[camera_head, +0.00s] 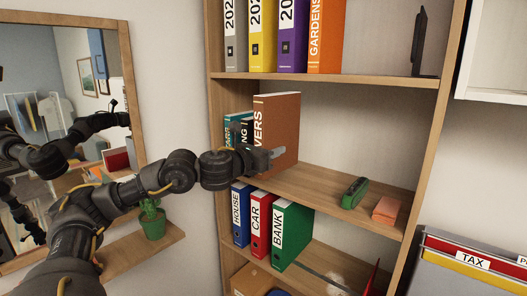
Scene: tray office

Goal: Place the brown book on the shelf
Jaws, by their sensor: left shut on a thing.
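The brown book (284,124) stands upright at the left of the middle shelf board (324,188), with white lettering on its spine. My left gripper (268,158) is at the book's lower spine, shut on it; one pale fingertip shows against its side. The book's lower edge is close to the board, but I cannot tell whether it rests on it. A teal book (231,130) and a dark book stand just left of the brown book, partly hidden by my gripper. My right gripper is not in view.
A green stapler-like object (354,192) and an orange block (386,209) lie on the middle board's right part. Binders such as the orange one (326,36) fill the upper board's left. House, car and bank binders (291,235) stand below. A mirror (128,70) and plant (152,224) are left.

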